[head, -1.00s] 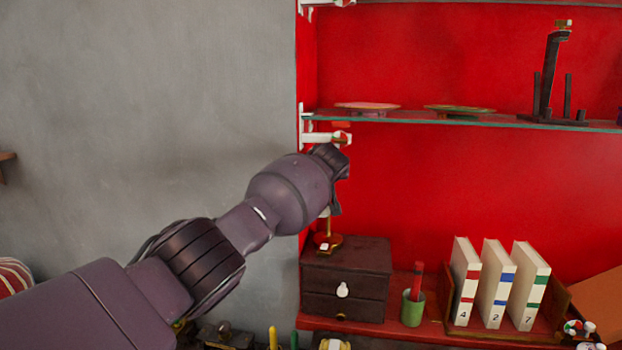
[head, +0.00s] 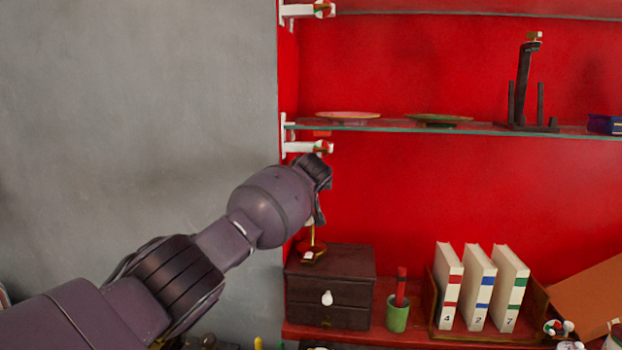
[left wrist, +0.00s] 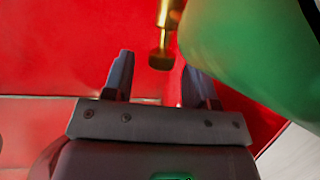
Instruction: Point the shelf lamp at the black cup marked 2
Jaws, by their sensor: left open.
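The shelf lamp shows in the head view as a brass stem on a small reddish base (head: 311,251), on top of a dark drawer box. Its upper part is hidden behind my left gripper (head: 319,208). In the left wrist view, a brass rod with a round end (left wrist: 162,55) lies between the open fingers of my left gripper (left wrist: 157,70), with no clear contact. A large green curved surface (left wrist: 250,45), probably the lampshade, fills the upper right there, close to the right finger. No black cup marked 2 is in view. My right gripper is not in view.
The dark drawer box (head: 330,287) stands on the red lower shelf beside a green pot (head: 397,317) and books marked 4, 2 and 7 (head: 479,288). Above, a glass shelf (head: 390,126) holds two plates and a dark stand (head: 524,85). A grey wall lies left.

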